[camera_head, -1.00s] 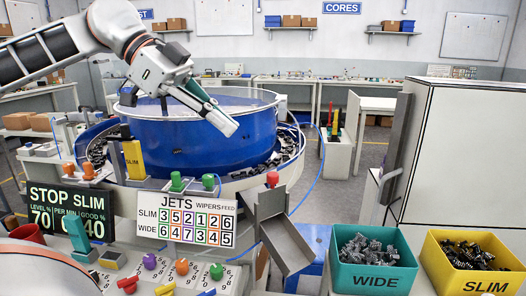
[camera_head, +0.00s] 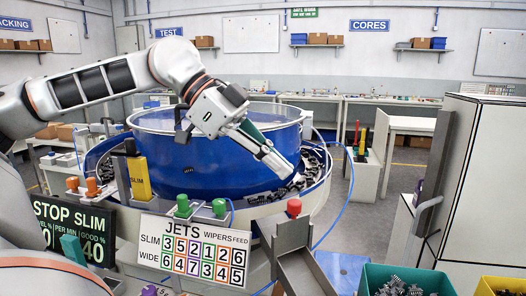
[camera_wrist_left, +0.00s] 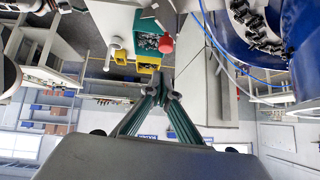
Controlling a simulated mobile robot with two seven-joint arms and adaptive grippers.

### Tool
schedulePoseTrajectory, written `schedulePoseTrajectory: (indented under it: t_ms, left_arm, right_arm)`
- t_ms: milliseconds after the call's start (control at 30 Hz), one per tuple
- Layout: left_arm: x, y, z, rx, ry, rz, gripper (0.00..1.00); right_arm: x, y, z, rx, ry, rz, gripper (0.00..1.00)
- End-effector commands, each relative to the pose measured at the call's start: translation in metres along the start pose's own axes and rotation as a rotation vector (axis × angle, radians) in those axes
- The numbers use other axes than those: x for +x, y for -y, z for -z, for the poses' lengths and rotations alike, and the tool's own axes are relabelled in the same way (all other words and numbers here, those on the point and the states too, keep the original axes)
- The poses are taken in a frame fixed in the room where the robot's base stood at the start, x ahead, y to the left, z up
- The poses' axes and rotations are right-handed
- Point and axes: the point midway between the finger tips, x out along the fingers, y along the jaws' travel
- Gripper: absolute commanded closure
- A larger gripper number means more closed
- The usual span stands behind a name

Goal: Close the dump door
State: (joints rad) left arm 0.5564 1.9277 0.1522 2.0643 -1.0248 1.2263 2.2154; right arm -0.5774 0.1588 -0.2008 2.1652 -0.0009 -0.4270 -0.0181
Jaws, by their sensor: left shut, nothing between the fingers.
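My left gripper (camera_head: 283,168) is shut and empty, over the right side of the blue bowl (camera_head: 190,165). Its fingers point down and right, short of a red knob (camera_head: 294,207) at the bowl's edge. Below the knob, an upright grey plate (camera_head: 291,234) stands at the head of a sloping grey chute (camera_head: 305,274). I cannot tell for sure which part is the dump door. In the left wrist view, the shut fingertips (camera_wrist_left: 165,84) are apart from the red knob (camera_wrist_left: 166,43). My right gripper is not in view.
Green and orange knobs, a yellow SLIM block (camera_head: 139,179) and the JETS board (camera_head: 194,249) line the bowl's front. A teal bin (camera_head: 372,271) and a yellow bin (camera_head: 497,284) stand front right. A white cabinet (camera_head: 485,190) stands at the right.

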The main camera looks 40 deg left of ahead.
Motion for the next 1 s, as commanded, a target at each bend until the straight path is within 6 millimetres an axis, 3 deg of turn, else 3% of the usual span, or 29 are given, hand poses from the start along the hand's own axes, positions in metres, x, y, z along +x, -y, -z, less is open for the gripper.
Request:
schedulePoseTrajectory:
  t_ms: [67,167,400,800,1000]
  left_arm:
    - [0.020,0.001,-0.005,-0.004,0.007,-0.008,1.00]
    - [0.026,-0.001,-0.012,0.000,-0.002,-0.004,1.00]
    - [0.039,0.000,-0.026,0.001,-0.001,0.000,1.00]
    - [0.041,0.000,-0.028,0.001,0.000,0.000,1.00]
    - [0.030,0.005,-0.031,0.004,-0.011,0.010,1.00]
  right_arm:
    - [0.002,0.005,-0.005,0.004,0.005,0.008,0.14]
    - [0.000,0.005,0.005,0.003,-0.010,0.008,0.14]
    - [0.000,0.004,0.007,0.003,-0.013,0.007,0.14]
    - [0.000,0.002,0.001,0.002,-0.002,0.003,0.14]
    - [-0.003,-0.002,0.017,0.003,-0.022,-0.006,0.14]
